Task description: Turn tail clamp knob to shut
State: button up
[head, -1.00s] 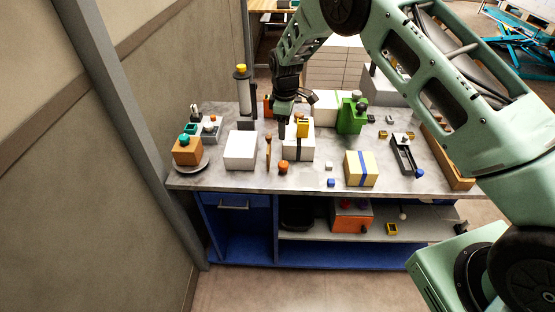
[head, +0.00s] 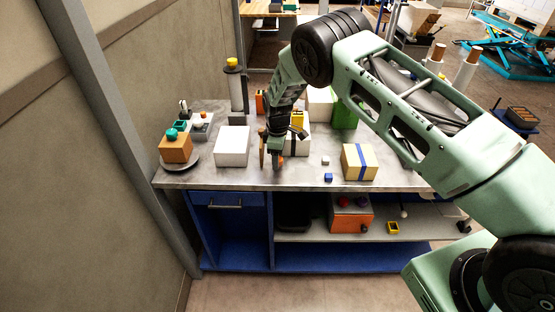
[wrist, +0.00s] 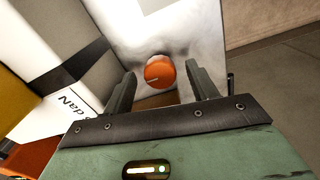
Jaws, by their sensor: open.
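An orange round knob (wrist: 160,72) with a short pale mark on its face shows in the wrist view, against the pale grey worktop. In the head view a small part of the orange knob (head: 281,161) shows beside my fingers, mostly hidden. My gripper (wrist: 160,76) is open, with one finger to the left and one to the right of the knob in the wrist view. I cannot tell whether either finger touches it. In the head view my gripper (head: 277,163) points down at the front of the worktop. No clamp jaw can be made out.
A white box with a dark strap (wrist: 60,50) stands close to the left of my fingers in the wrist view. On the worktop (head: 215,178) are a white box (head: 232,146), a cream box with a blue strap (head: 351,163) and a small blue block (head: 329,177).

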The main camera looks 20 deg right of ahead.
jog(key=c, duration=1)
jog(key=shift+f+m+b, duration=0.1)
jog(key=shift+m+b, duration=0.2)
jog(key=shift+b, duration=0.05)
jog(key=m+b, duration=0.2)
jog(key=b, duration=0.1)
jog(key=shift+f+m, duration=0.15)
jog(key=shift+m, duration=0.15)
jog(key=m+b, duration=0.3)
jog(key=m, duration=0.2)
jog(key=shift+b, duration=0.3)
jog(key=m+b, duration=0.2)
jog(key=m, duration=0.7)
jog(key=shift+r+m+b, duration=0.25)
jog(key=shift+m+b, duration=0.05)
jog(key=shift+b, duration=0.1)
